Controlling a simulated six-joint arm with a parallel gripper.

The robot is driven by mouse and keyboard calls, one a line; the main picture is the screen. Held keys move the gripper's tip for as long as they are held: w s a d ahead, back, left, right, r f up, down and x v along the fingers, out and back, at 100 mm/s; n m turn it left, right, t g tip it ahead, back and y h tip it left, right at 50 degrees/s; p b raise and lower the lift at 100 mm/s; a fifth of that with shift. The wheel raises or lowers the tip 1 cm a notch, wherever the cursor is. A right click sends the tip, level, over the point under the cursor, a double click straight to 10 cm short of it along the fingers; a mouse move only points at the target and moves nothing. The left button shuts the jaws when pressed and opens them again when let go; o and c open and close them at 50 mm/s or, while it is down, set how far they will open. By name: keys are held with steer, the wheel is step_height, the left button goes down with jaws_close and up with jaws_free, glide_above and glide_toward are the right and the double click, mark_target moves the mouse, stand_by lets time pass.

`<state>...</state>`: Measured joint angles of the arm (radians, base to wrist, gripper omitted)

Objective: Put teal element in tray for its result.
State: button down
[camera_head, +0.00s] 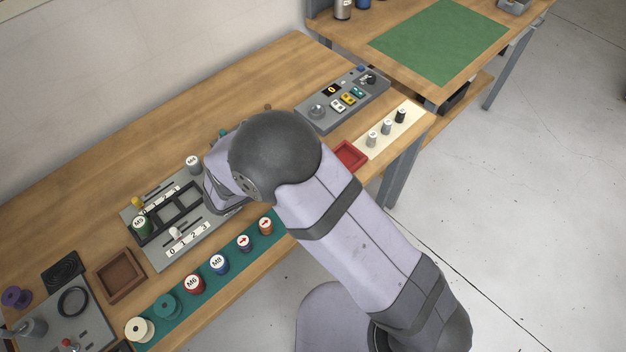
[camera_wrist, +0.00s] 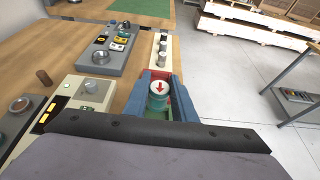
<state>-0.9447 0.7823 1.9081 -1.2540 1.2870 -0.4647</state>
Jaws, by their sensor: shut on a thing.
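My gripper (camera_wrist: 158,84) shows in the wrist view, with its blue fingers closed on the sides of a teal element (camera_wrist: 157,101). The element has a pale top with a red arrow. In the head view my own arm hides the gripper and the element. A small red tray (camera_head: 348,156) lies near the front edge of the bench, right of my arm. In the wrist view only a bit of red shows behind the fingers; whether the element touches the tray cannot be told. A brown square tray (camera_head: 120,276) lies at the left.
A teal strip (camera_head: 206,284) holds several labelled spools along the front edge. A grey panel with slots (camera_head: 167,250) lies behind it. A control box (camera_head: 343,98) and a cream strip (camera_head: 404,118) with 3 small cylinders lie beyond the red tray.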

steer(key=shift+f+p, duration=1.15)
steer(key=shift+f, duration=3.2)
steer(key=shift+f, duration=0.2)
steer(key=c, duration=1.5)
jaws_free()
steer(key=shift+o, duration=0.2)
steer(key=shift+r, duration=0.1)
